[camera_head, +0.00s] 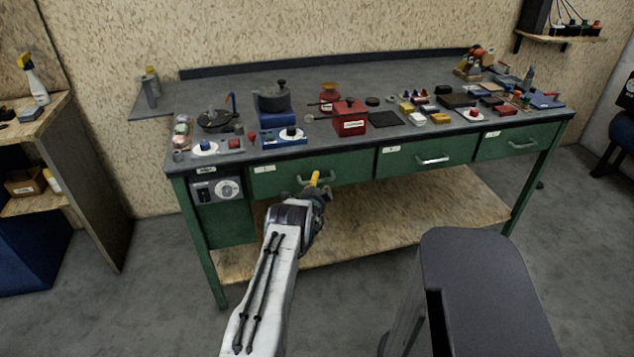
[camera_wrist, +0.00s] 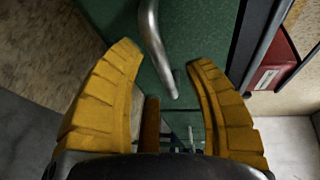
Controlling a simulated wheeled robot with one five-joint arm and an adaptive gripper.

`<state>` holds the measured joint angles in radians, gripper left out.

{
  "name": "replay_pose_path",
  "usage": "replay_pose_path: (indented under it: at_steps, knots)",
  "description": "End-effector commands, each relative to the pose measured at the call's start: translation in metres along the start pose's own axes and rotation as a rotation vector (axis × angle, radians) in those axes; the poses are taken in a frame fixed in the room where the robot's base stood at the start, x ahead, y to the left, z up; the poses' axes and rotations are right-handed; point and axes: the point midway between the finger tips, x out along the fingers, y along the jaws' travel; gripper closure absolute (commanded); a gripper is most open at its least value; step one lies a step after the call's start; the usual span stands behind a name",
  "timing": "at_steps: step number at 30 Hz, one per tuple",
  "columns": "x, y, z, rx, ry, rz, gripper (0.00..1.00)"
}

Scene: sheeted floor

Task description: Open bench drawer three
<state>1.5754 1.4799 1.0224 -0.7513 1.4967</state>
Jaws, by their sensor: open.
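The green bench has three drawers in a row, all shut: a left one (camera_head: 275,184), a middle one (camera_head: 405,161) and a right one (camera_head: 518,146). Each has a metal bar handle and a small white label too small to read, so I cannot tell which is three. In the wrist view my gripper (camera_wrist: 163,60) is open, with the curved metal handle (camera_wrist: 153,38) between the fingers against a green front (camera_wrist: 195,28). No firm grip shows.
The benchtop (camera_head: 215,92) is crowded with tools, pots and boxes, including a red box (camera_head: 350,125). A wooden lower shelf (camera_head: 400,220) lies under the drawers. A side shelf unit (camera_head: 85,150) stands left. Grey floor (camera_head: 150,300) is clear in front.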

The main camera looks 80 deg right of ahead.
Motion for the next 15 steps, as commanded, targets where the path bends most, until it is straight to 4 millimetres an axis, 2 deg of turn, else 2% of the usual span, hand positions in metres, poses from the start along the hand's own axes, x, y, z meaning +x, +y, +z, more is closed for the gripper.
replay_pose_path:
  at_steps: [6,15]
  knots:
    - [0.012,0.002,0.0,0.0,0.0,0.0,0.53]
    - [0.018,0.001,0.0,0.0,0.0,0.002,0.53]
